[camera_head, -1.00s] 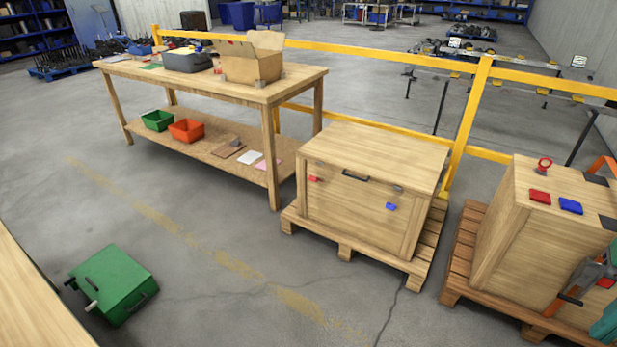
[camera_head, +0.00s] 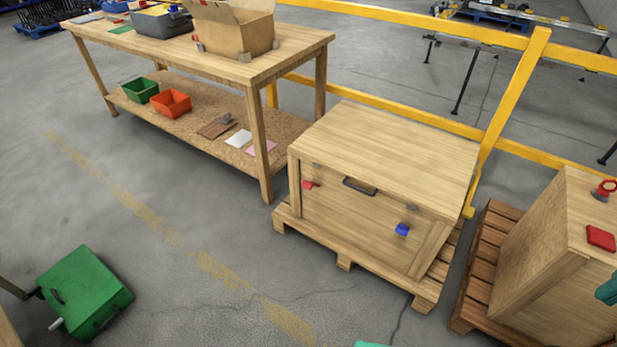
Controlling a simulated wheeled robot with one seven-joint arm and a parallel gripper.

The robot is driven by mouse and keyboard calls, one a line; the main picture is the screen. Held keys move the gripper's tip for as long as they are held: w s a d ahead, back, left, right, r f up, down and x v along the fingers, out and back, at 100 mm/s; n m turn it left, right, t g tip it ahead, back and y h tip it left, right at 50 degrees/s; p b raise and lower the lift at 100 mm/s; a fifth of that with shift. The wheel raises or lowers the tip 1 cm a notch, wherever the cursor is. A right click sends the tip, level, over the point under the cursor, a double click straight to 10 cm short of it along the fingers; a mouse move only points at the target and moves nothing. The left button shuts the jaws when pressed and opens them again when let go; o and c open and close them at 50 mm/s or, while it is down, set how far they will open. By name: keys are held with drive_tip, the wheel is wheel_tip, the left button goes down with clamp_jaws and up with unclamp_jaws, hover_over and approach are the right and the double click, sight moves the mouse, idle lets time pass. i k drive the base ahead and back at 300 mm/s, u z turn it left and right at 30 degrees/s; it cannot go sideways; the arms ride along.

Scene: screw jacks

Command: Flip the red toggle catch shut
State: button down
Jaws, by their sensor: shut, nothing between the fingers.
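The small red toggle catch (camera_head: 308,185) is on the upper left of the front face of the middle wooden crate (camera_head: 350,218). A small grey metal piece (camera_head: 317,165) sits just above it near the lid edge. The catch is too small to tell how its lever lies. A matching blue catch (camera_head: 402,230) is on the right of the same face, below another grey piece (camera_head: 411,208). A black handle (camera_head: 359,187) lies between them. My gripper is out of view; only teal parts of my arm show at the right and bottom edges.
The crate stands on a pallet (camera_head: 345,260). Another crate (camera_head: 560,260) at right has a red block (camera_head: 601,238) on top. A workbench (camera_head: 215,60) stands behind left, and a yellow rail (camera_head: 510,95) runs behind. A green box (camera_head: 85,290) is on the floor. Floor before the crate is open.

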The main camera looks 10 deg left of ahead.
sight(308, 185)
drive_tip(key=i, duration=0.85)
drive_tip(key=u, duration=2.15)
